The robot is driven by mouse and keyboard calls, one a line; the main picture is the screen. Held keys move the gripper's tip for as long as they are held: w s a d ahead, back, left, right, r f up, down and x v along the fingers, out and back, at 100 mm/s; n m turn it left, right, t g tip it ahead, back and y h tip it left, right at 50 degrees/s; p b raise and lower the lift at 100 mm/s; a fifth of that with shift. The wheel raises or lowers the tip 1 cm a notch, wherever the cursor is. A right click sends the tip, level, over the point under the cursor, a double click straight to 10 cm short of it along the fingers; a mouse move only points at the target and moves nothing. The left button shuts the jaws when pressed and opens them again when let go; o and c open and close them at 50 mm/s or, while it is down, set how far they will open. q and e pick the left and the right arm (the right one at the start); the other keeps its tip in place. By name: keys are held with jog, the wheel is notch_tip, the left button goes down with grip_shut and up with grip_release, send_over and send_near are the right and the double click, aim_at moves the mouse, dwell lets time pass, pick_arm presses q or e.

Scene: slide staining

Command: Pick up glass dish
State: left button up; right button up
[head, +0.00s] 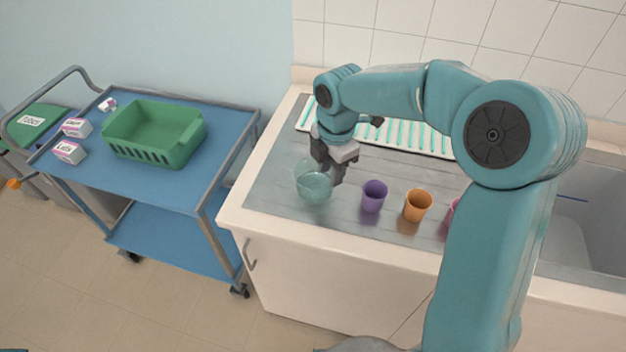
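The glass dish (313,188) is a clear, pale teal round vessel standing upright on the metal drainboard at the left end of the counter. My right gripper (328,174) reaches down at the dish's right rear rim. Its fingers overlap the rim in the picture, and I cannot tell whether they are closed on the glass. My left gripper is not in view.
A purple cup (374,196), an orange cup (417,205) and a partly hidden pink cup (451,212) stand right of the dish. Behind is a white ribbed rack (427,140). A blue trolley (150,182) with a green basket (155,150) and small boxes stands left, across a gap.

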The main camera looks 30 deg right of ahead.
aim_at(327, 198)
jog(key=shift+s+a+f, duration=0.1)
jog(key=shift+s+f, duration=0.05)
jog(key=shift+f, duration=0.45)
jog(key=shift+s+f, duration=0.15)
jog(key=shift+f, duration=0.45)
jog(key=shift+w+f+p, duration=0.2)
jog(key=shift+f, duration=0.8)
jog(key=shift+w+f+p, duration=0.2)
jog(key=shift+w+f, duration=0.05)
jog(key=shift+f, duration=0.8)
jog(key=shift+w+f+p, duration=0.2)
jog(key=shift+f, duration=0.8)
jog(key=shift+r, duration=0.1)
grip_shut()
